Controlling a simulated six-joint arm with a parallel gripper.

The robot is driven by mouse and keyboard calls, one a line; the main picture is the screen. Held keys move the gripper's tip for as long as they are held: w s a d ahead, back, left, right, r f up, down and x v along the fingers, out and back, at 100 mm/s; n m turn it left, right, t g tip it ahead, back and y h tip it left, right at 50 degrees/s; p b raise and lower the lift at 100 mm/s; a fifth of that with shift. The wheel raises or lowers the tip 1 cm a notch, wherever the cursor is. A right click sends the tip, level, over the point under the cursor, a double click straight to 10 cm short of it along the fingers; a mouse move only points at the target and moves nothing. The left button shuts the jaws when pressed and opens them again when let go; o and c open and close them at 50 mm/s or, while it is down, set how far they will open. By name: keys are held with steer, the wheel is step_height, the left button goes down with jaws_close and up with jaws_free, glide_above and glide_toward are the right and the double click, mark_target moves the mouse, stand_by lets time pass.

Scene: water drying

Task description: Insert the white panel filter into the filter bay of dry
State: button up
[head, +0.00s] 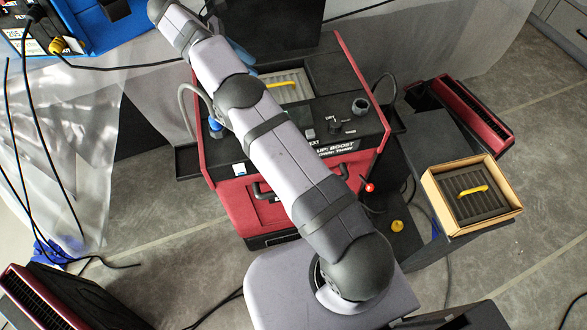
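The dryer (240,190) is a red and black machine in the middle of the head view, with "DRY" printed on its control panel. A pale ribbed panel with a yellow handle, which looks like the white panel filter (297,92), lies at the opening in the machine's top. My arm crosses in front and hides its left part. I cannot tell whether it is seated in the bay or resting on it. My arm reaches to the upper left, and my gripper is not visible in this view.
A cardboard box (433,194) holding a dark ribbed filter (478,203) with a yellow handle stands on a black shelf at right. Red-and-black units (474,112) lie behind it and at lower left (45,300). Black cables and clear plastic sheeting (75,120) are at left.

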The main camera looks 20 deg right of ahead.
steer(key=s+m+y, duration=0.1)
steer(key=s+m, duration=0.1)
steer(key=s, duration=0.2)
steer(key=s+d+m+y, duration=0.1)
steer(key=s+m+y, duration=0.1)
steer(key=s, duration=0.3)
steer(key=s+m+y, duration=0.1)
steer(key=s+m, duration=0.1)
steer(key=s, duration=0.2)
steer(key=shift+s+d+f+m, duration=0.15)
steer(key=shift+s+d+m, duration=0.05)
steer(key=shift+d+m, duration=0.1)
steer(key=s+a+f+m+y, duration=0.1)
steer(key=s+f+m, duration=0.2)
steer(key=s, duration=0.8)
steer(key=s+f+m+y, duration=0.2)
steer(key=s+m, duration=0.3)
steer(key=s, duration=0.6)
steer(key=shift+s+a+f+m+y, duration=0.15)
steer(key=shift+a+f+m+y, duration=0.15)
steer(key=shift+a+f, duration=0.15)
step_height(320, 180, down, 53)
steer(key=b, duration=5.3)
steer(key=shift+c, duration=0.6)
